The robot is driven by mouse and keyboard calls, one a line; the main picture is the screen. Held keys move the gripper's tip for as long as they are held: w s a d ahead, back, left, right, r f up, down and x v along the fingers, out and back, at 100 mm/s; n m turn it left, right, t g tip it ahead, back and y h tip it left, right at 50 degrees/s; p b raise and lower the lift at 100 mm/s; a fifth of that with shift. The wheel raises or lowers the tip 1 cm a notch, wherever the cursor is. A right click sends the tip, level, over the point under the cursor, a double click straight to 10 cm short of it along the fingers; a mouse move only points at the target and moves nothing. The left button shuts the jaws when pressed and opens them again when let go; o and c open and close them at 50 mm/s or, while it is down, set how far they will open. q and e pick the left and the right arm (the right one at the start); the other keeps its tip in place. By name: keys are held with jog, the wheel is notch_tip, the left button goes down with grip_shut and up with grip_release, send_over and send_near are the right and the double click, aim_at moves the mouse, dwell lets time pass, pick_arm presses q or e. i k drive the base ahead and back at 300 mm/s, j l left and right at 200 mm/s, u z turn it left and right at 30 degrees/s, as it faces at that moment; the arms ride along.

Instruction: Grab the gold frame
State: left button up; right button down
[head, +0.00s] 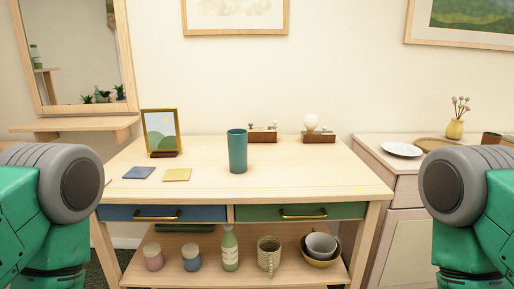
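The gold frame (161,131) stands upright at the back left of a wooden table (285,186). It holds a small picture of green hills and a yellow sun, and its foot is a dark reddish-brown base. Parts of my two green and grey arms show at the left and right edges of the head view, well apart from the frame. Neither gripper shows, so their fingers cannot be seen.
A teal cup (237,151) stands right of the frame. A blue square (139,173) and a yellow square (177,175) lie in front of it. Wooden blocks (262,137) sit at the back. The table's right front is clear. A mirror (75,50) hangs behind left.

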aim_at(162, 127)
jog(key=i+l, duration=0.15)
jog(key=i+l+u, duration=0.65)
jog(key=i+l, duration=0.15)
jog(key=l, duration=0.15)
